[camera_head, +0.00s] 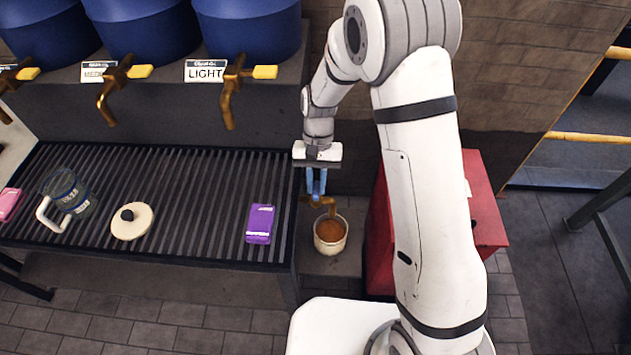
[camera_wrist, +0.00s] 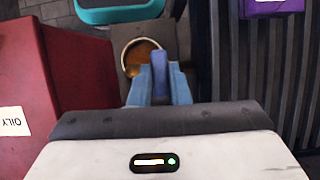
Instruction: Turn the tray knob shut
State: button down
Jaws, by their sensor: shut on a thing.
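My gripper (camera_head: 317,188), with light blue fingers, reaches down past the right end of the slatted drip tray (camera_head: 190,215). In the wrist view the fingers (camera_wrist: 160,82) are closed around a darker blue upright piece, the tray knob (camera_wrist: 160,68). The fingers hide most of the knob in the head view. A brass spout (camera_head: 325,203) shows just below the fingers. A pale pail (camera_head: 331,245) holding brown liquid stands below the spout; it also shows behind the fingers in the wrist view (camera_wrist: 126,50).
A red bin (camera_head: 485,205) stands close to the right of my gripper. On the tray are a purple pack (camera_head: 260,224), a cream lid (camera_head: 132,222), a glass jug (camera_head: 67,193) and a pink pack (camera_head: 9,203). Blue barrels (camera_head: 248,27) with brass taps (camera_head: 232,90) stand above.

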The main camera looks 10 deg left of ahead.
dwell(0.3)
jog(key=c, duration=1.4)
grip_release()
jog(key=shift+o, duration=0.2)
jog(key=v, duration=0.7)
jog(key=shift+r, duration=0.4)
jog(key=shift+w, duration=0.1)
